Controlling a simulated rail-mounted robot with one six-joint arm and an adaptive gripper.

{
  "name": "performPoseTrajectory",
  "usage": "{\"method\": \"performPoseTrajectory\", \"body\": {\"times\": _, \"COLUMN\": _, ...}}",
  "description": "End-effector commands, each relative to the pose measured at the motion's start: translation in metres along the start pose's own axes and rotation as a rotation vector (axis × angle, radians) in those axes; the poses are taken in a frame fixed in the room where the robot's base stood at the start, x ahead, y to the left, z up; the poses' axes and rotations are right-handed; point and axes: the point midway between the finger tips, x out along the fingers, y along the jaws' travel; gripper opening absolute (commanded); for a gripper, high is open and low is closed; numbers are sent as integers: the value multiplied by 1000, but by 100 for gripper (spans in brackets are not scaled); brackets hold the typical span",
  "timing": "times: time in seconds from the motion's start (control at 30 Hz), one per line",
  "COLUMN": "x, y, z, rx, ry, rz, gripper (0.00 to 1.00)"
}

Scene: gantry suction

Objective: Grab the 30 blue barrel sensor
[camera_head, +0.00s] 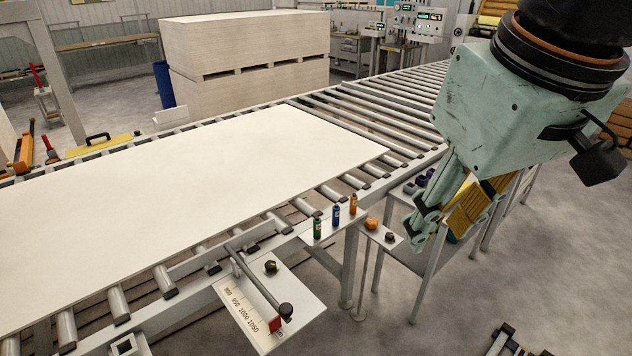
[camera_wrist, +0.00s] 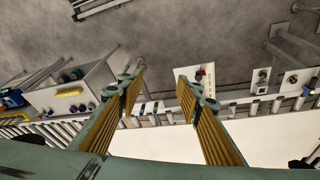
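The blue barrel sensor (camera_head: 335,216) stands upright on a small light shelf (camera_head: 327,235) at the near edge of the conveyor. A green barrel (camera_head: 317,227) stands to its left and an orange barrel (camera_head: 353,203) to its right. My gripper (camera_head: 418,236) has teal fingers with yellow ribbed pads and hangs to the right of the barrels, apart from them. In the wrist view the two fingers (camera_wrist: 160,82) are spread wide with nothing held between them.
A large white board (camera_head: 190,180) lies on the roller conveyor. An orange knob (camera_head: 372,223) and a dark knob (camera_head: 390,236) sit right of the barrels. A scale plate (camera_head: 250,310) with a lever and red stop juts out in front. A low table (camera_head: 405,200) stands behind my gripper.

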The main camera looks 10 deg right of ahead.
Motion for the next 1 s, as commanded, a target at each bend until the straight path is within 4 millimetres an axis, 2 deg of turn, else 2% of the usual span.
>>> {"method": "performPoseTrajectory", "body": {"times": 0.5, "x": 9, "y": 18, "z": -88, "rx": -243, "ry": -39, "rz": -13, "gripper": 32}}
{"method": "performPoseTrajectory", "body": {"times": 1.0, "x": 35, "y": 34, "z": -169, "rx": -478, "ry": -72, "rz": -34, "gripper": 32}}
